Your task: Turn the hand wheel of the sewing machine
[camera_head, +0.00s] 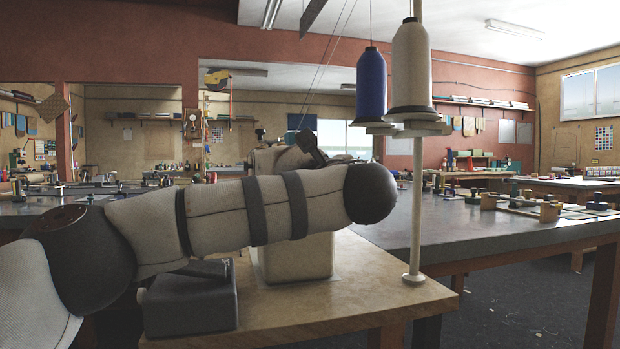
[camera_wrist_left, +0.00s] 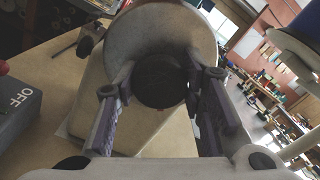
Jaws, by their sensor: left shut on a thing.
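The sewing machine (camera_head: 292,260) is a pale body on a wooden tabletop, largely hidden behind my left arm in the head view. In the left wrist view its rounded pale end (camera_wrist_left: 170,30) faces me, with the dark round hand wheel (camera_wrist_left: 160,80) standing out from it. My left gripper (camera_wrist_left: 160,92) has one finger on each side of the hand wheel and is shut on it, the fingertips against its rim. The head view does not clearly show the fingers or the wheel. My right gripper is in neither view.
A dark switch box (camera_head: 190,302) marked OFF sits on the wooden table (camera_head: 370,290) beside the machine. A thread-stand pole (camera_head: 417,210) with blue (camera_head: 371,85) and white (camera_head: 411,65) spools rises close to my arm. A grey workbench (camera_head: 480,228) lies behind.

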